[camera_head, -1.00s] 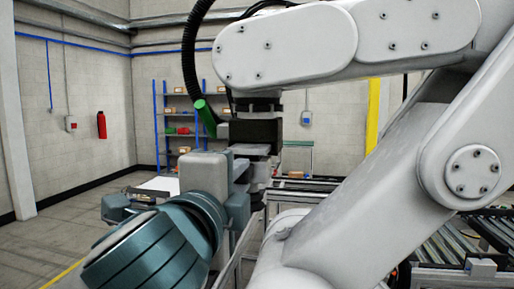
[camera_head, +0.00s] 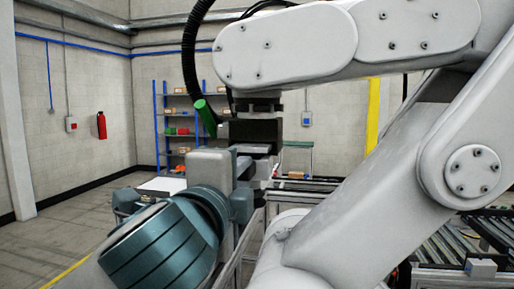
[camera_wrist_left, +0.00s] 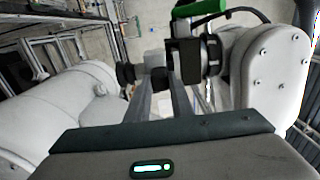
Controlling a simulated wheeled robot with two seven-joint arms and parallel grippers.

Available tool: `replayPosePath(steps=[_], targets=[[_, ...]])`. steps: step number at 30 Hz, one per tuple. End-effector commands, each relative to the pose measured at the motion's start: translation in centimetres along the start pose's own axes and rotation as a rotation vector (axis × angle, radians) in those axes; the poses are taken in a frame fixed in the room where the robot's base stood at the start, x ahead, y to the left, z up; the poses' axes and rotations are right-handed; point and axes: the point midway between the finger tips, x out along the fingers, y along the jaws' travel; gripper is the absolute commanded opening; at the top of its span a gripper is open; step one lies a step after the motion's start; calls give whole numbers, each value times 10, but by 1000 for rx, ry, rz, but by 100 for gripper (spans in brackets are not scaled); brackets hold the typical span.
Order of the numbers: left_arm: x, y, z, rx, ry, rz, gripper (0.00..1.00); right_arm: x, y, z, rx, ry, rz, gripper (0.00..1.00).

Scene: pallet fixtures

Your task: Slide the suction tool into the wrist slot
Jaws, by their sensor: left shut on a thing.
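My left gripper (camera_head: 250,150) reaches in from the left in the head view, just below the black wrist block (camera_head: 256,131) of a white robot arm. In the left wrist view its grey fingers (camera_wrist_left: 163,92) are shut on the suction tool (camera_wrist_left: 155,61), a grey body with a dark round end pointing left. The tool is close against the black wrist block (camera_wrist_left: 184,60), but I cannot tell whether it is inside the slot. In the head view the tool (camera_head: 262,170) is mostly hidden behind my gripper. My right gripper is out of view.
The white robot arm (camera_head: 360,215) fills the right side and arches over my gripper. A black hose (camera_head: 190,60) with a green end (camera_head: 206,113) hangs beside its wrist. Roller conveyors (camera_head: 460,240) stand at the right. A shelf (camera_head: 180,115) is far back; floor at left is open.

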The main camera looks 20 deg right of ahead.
Motion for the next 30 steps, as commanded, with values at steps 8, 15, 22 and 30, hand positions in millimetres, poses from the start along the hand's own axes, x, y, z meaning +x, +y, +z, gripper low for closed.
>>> replayPosePath(steps=[8,15,22,30], targets=[[0,-1,0,0,0,-2,0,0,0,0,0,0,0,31],[7,-1,0,-1,-1,-2,0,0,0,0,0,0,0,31],[13,-1,0,0,0,-2,0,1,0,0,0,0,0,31],[15,-1,0,0,0,-3,0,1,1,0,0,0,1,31]])
